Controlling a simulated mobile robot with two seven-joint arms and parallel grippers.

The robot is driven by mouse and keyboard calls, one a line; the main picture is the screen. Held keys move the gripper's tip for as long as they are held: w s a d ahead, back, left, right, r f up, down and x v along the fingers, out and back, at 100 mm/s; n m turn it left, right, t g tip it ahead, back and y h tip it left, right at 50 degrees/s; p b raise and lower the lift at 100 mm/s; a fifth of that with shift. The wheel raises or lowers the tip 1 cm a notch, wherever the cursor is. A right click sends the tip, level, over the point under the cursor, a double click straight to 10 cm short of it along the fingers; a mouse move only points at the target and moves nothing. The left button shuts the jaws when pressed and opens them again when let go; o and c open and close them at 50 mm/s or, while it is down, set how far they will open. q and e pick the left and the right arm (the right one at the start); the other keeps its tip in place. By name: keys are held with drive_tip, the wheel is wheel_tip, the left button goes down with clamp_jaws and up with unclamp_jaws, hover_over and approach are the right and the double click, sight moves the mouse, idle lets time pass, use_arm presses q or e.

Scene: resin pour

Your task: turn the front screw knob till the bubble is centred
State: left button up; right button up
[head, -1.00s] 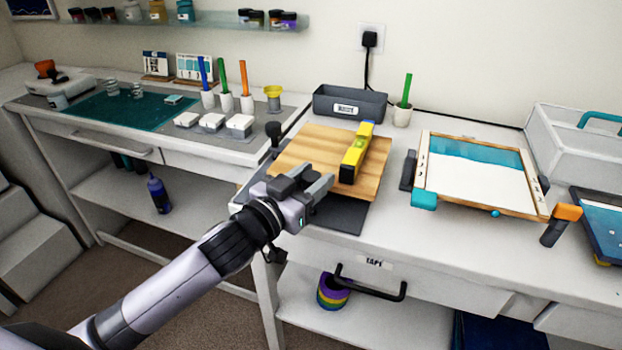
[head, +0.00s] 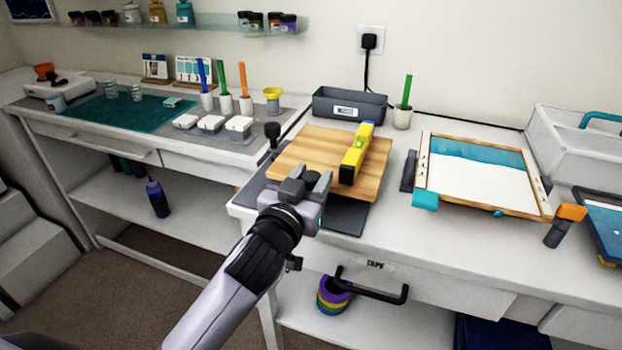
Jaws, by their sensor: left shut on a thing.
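A wooden board (head: 300,149) lies tilted in the picture over a dark grey base (head: 345,217). A yellow spirit level (head: 352,165) rests on the board, its green vial (head: 359,143) facing up; the bubble is too small to make out. A black screw knob (head: 272,131) stands at the board's back left corner. My left gripper (head: 317,178) is at the board's front left edge, shut on the front screw knob, which its fingers and body mostly hide. My right gripper is out of view.
A grey bin (head: 349,104) and a white cup with a green stick (head: 402,117) stand behind the board. A wood-framed screen (head: 480,178) lies to the right. A drawer handle (head: 372,293) juts out below the table edge.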

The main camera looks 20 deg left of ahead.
use_arm(q)
drive_tip(key=o, duration=0.9)
drive_tip(key=shift+r, duration=0.2)
drive_tip(key=shift+f, duration=0.1)
drive_tip(key=shift+s+f, duration=0.1)
drive_tip(key=shift+s, duration=0.2)
drive_tip(key=shift+s+a+b, duration=0.2)
drive_tip(key=shift+s+b, duration=0.2)
drive_tip(key=shift+s, duration=2.85)
